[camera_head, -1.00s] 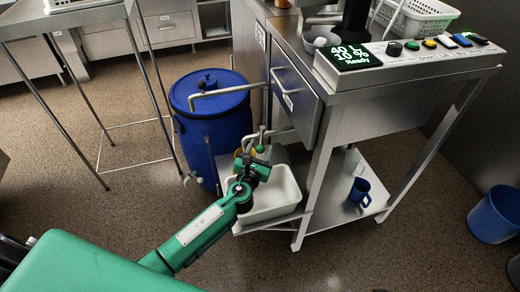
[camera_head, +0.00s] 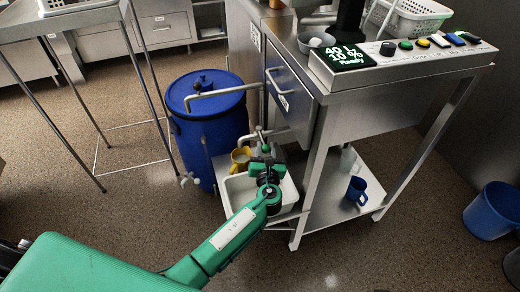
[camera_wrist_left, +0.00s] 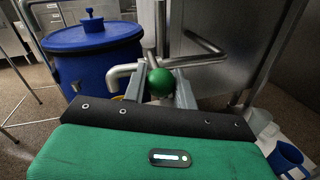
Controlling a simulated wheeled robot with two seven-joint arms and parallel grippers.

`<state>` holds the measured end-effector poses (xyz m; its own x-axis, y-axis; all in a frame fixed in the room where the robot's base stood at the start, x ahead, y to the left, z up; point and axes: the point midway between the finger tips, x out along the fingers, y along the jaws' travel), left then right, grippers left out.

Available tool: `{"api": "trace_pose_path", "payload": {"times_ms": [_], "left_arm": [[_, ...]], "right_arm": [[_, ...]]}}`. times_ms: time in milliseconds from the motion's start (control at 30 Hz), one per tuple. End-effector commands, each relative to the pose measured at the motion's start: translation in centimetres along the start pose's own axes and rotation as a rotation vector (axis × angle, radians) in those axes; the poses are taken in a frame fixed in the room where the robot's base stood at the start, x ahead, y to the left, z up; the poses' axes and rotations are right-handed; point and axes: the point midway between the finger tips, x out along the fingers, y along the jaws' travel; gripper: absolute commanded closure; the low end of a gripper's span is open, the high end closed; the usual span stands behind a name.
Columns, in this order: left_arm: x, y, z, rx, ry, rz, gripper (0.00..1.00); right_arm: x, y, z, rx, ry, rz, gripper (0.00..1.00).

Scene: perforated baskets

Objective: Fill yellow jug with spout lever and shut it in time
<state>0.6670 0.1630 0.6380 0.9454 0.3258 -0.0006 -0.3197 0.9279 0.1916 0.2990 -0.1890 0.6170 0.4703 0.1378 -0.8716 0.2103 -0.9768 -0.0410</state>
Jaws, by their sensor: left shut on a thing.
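The yellow jug (camera_head: 241,157) stands upright in the white basin, below the metal spout (camera_head: 268,133). Its inside looks pale, but I cannot tell how full it is. The spout lever has a round green knob (camera_wrist_left: 161,82). My left gripper (camera_wrist_left: 162,92) is shut on this knob, one grey finger on each side. In the head view, my left gripper (camera_head: 265,155) is just right of the jug and partly covers the lever. In the left wrist view, only a sliver of the jug (camera_wrist_left: 118,98) shows past my gripper. My right gripper is not in view.
The white basin (camera_head: 233,201) sits at the steel stand's left side. A blue barrel (camera_head: 207,140) stands just left. The stand's display (camera_head: 345,56) reads 40 L, 10 %, Ready. A blue mug (camera_head: 357,190) is on the lower shelf. A blue bin (camera_head: 490,210) stands right.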

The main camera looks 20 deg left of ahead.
Motion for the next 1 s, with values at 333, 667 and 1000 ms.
{"api": "trace_pose_path", "payload": {"times_ms": [333,667,1000], "left_arm": [[0.22,-0.69,0.31,0.0,0.013,0.083,1.0],[0.19,-0.72,0.33,-0.001,0.013,0.08,0.52],[-0.45,-0.78,0.23,0.0,0.015,0.079,0.52]], "right_arm": [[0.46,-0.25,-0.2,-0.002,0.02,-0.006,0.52],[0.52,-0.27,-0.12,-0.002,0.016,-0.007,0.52],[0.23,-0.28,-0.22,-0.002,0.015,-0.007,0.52]]}}
